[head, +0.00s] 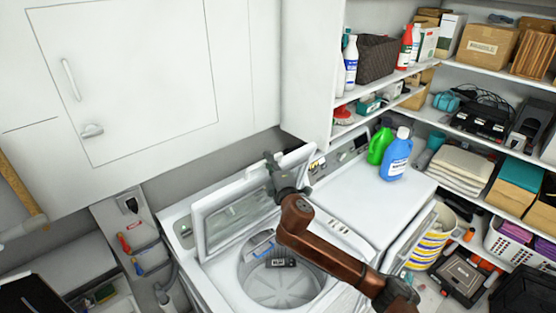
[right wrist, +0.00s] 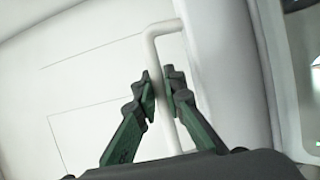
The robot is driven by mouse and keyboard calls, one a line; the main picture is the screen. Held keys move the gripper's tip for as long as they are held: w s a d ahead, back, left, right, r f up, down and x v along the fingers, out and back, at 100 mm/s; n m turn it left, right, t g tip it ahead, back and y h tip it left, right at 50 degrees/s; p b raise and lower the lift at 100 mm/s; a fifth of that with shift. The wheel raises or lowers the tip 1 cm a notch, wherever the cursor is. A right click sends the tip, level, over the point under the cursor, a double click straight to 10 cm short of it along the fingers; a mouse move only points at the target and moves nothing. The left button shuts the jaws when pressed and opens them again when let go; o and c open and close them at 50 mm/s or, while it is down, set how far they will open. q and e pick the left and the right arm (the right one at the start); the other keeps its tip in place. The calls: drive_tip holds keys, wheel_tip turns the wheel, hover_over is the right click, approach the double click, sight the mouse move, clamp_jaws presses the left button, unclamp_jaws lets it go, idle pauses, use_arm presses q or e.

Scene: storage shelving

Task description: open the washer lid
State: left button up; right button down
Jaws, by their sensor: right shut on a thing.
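The washer (head: 187,215) is a white top-loader at the bottom middle of the head view. Its lid (head: 206,226), a white frame with a clear window, stands raised and tilted above the open drum (head: 283,284). My right gripper (head: 271,168) is at the lid's upper edge. In the right wrist view, its dark green fingers (right wrist: 166,92) are shut on a white bar handle (right wrist: 154,55) that passes between them. The gripper hides part of the lid edge in the head view. My left gripper is not in view.
A white wall cabinet (head: 130,80) hangs above and behind the lid. A second white machine (head: 375,190) to the right carries green (head: 379,146) and blue (head: 396,158) bottles. Shelves (head: 490,75) with boxes fill the right side.

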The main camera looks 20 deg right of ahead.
drive_tip(key=c, duration=2.3)
unclamp_jaws()
drive_tip(key=shift+o, duration=0.2)
drive_tip(key=s, duration=1.2)
drive_tip(key=shift+f, duration=0.4)
drive_tip(key=shift+a, duration=0.1)
